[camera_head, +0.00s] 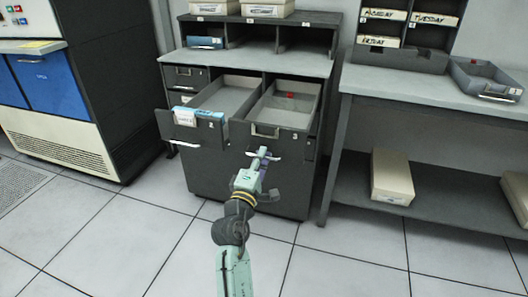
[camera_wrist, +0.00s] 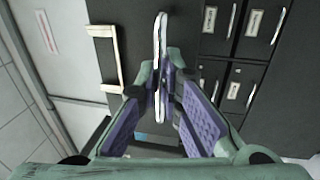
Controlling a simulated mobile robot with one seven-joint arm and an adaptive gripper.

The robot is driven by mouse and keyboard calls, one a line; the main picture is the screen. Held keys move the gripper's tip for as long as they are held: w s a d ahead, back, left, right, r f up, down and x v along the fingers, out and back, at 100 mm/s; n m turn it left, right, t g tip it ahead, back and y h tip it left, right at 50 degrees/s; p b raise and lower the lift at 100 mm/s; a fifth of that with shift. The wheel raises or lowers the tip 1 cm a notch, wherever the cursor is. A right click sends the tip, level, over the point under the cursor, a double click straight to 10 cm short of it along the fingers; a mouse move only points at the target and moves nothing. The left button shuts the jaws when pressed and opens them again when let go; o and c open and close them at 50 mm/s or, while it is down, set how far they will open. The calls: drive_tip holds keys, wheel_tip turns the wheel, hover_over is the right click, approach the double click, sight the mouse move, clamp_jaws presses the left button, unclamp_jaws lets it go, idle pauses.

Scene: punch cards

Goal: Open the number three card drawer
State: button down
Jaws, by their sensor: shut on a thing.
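The grey card cabinet (camera_head: 245,176) stands ahead with two upper drawers pulled out. The left open drawer (camera_head: 230,97) holds a few cards at its front, with a mark like 2 on its face. My gripper (camera_head: 264,157) is just below the right open drawer's front. In the wrist view my gripper (camera_wrist: 161,88) is shut on a metal handle (camera_wrist: 160,42). The handle's drawer front is partly hidden, and its number cannot be read.
Closed drawers with labels (camera_wrist: 226,82) show at the wrist view's right. A bench (camera_head: 430,92) at right carries a rack (camera_head: 407,30) and an open tray (camera_head: 486,80); a beige box (camera_head: 392,177) is on its lower shelf. The floor (camera_head: 340,262) before the cabinet is clear.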

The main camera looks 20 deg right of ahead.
drive_tip(key=shift+v, duration=0.8)
drive_tip(key=shift+r, duration=0.15)
drive_tip(key=c, duration=1.7)
unclamp_jaws()
drive_tip(key=v, duration=1.2)
